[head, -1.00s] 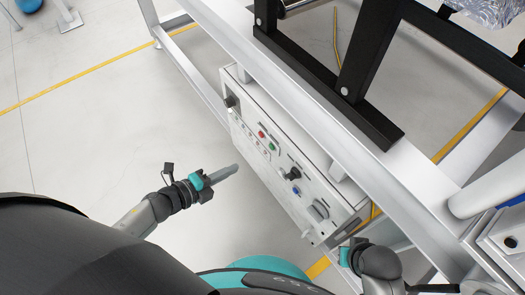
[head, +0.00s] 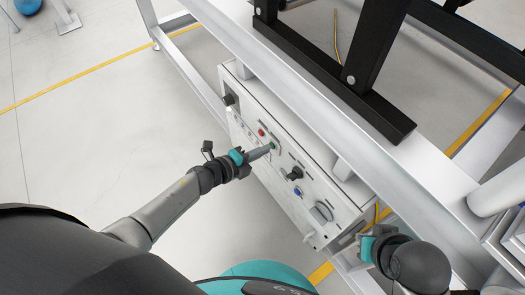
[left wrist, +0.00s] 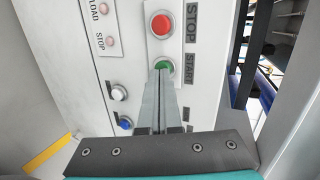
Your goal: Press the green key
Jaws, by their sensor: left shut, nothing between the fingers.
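The green key (head: 274,146) is a small round button on the white control box. In the left wrist view the green key (left wrist: 169,66) sits beside the word START, below a red button (left wrist: 161,24) marked STOP. My left gripper (head: 268,149) is shut and empty, its fingers pointing at the green key. In the left wrist view the left gripper's fingertips (left wrist: 161,73) overlap the lower left part of the key. I cannot tell whether they touch it. My right gripper (head: 364,249) is low at the right, near the box's end; its fingers are not clear.
The white control box (head: 262,182) hangs under a metal frame (head: 210,34) with black bars (head: 335,95) above. Other controls are close by: a black knob (head: 294,173), a blue button (left wrist: 124,123) and a white one (left wrist: 119,93). Open floor lies to the left.

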